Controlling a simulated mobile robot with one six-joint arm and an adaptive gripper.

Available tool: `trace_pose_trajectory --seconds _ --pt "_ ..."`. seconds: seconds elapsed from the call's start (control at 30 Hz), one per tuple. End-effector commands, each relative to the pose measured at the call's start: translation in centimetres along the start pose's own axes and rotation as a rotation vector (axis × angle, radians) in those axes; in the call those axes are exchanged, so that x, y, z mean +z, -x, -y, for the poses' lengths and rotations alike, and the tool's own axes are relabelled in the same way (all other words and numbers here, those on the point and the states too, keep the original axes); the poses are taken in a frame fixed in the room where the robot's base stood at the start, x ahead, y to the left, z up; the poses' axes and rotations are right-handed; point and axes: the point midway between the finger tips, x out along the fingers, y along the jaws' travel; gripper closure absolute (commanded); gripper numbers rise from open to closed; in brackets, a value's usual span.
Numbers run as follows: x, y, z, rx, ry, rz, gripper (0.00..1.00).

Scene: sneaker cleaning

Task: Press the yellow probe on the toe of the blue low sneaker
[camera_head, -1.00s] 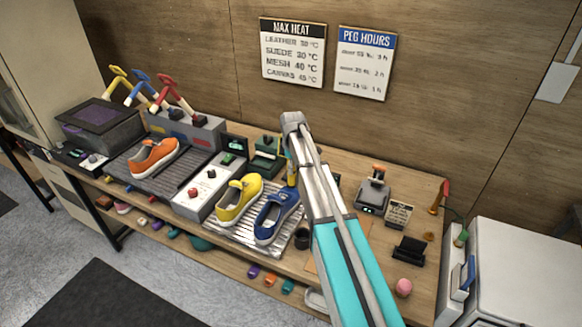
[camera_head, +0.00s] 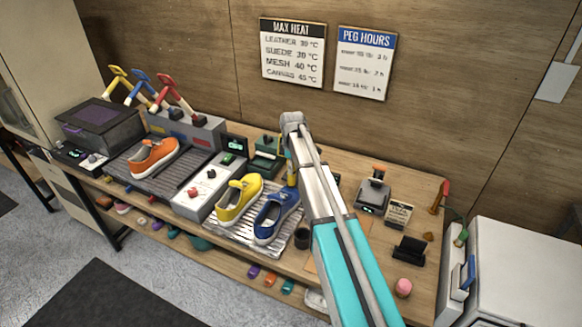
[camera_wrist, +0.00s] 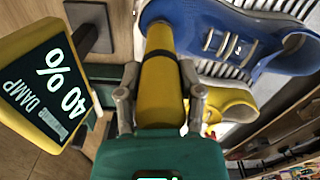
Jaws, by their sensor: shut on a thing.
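The blue low sneaker (camera_head: 272,220) lies on a ribbed metal tray (camera_head: 232,234), to the right of a yellow sneaker (camera_head: 237,203). In the wrist view the blue sneaker (camera_wrist: 255,38) fills the top right, with its toe at the left end. My gripper (camera_wrist: 160,100) is shut on the yellow probe (camera_wrist: 160,82), a cylinder with a dark band. The probe's far end overlaps the sneaker's toe in the wrist view; I cannot tell whether it touches. A yellow-framed display (camera_wrist: 48,85) reads "DAMP 40 %". In the head view my arm partly hides the probe (camera_head: 292,178).
A control box (camera_head: 203,185) and an orange sneaker (camera_head: 153,157) stand to the left. A green device (camera_head: 267,160) stands behind. A pink ball (camera_head: 404,288) lies at the front right.

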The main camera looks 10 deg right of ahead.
Motion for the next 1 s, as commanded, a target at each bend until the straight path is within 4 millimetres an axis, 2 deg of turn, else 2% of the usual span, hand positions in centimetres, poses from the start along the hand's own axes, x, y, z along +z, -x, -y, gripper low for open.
trace_pose_trajectory --seconds 0.57,1.0 --pt "0.0 0.1 0.2 -0.004 0.001 0.001 0.99" --pt "0.0 2.5 0.1 -0.001 0.001 0.000 0.99"
